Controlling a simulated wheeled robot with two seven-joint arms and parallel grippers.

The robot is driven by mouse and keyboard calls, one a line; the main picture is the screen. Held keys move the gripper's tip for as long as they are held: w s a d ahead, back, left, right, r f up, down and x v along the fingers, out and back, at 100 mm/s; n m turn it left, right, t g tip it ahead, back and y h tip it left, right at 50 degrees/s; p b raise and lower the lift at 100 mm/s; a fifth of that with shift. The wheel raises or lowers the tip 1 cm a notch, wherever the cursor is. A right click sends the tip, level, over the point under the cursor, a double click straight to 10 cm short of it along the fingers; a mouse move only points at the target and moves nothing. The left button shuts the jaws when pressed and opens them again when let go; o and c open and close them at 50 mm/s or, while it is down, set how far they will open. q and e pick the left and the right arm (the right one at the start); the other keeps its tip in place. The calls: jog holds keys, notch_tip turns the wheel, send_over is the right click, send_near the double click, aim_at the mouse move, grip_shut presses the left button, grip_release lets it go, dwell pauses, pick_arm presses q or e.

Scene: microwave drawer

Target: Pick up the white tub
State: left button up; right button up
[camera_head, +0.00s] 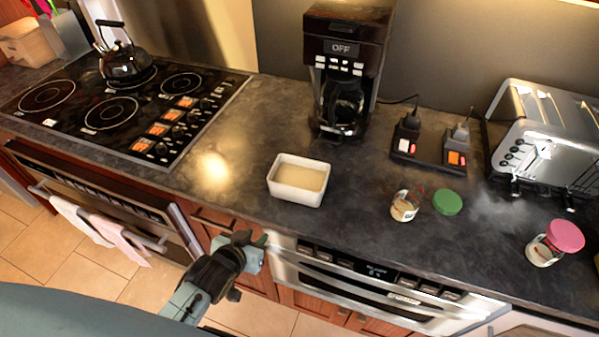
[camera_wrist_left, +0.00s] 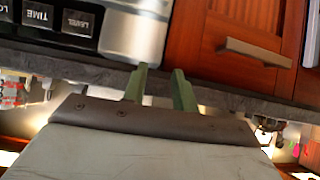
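The white tub (camera_head: 296,195) is a small rectangular dish with pale yellow contents. It stands upright on the dark countertop in the head view, near the front edge. My left gripper (camera_head: 256,247) is in front of the counter edge, below and left of the tub, not touching it. In the left wrist view the two green fingers (camera_wrist_left: 159,90) stand apart with nothing between them. The tub cannot be made out in the wrist view. My right gripper is not in view.
A coffee maker (camera_head: 345,70) stands behind the tub. A jar (camera_head: 405,206), a green lid (camera_head: 447,202), a pink-lidded jar (camera_head: 550,246) and a toaster (camera_head: 545,140) are to the right. The stove (camera_head: 120,100) with a kettle (camera_head: 124,62) is left. The microwave drawer (camera_head: 380,285) is below the counter.

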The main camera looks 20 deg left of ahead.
pick_arm(q)
jog(key=w+r+t+p, duration=0.2)
jog(key=w+r+t, duration=0.1)
jog(key=r, duration=1)
send_near(272, 169)
jog(key=shift+n, duration=0.4)
jog(key=x, duration=0.4)
jog(key=shift+w+d, duration=0.1)
jog(key=shift+d, duration=0.05)
jog(key=shift+x, duration=3.1)
jog(key=shift+a, duration=0.2)
grip_shut()
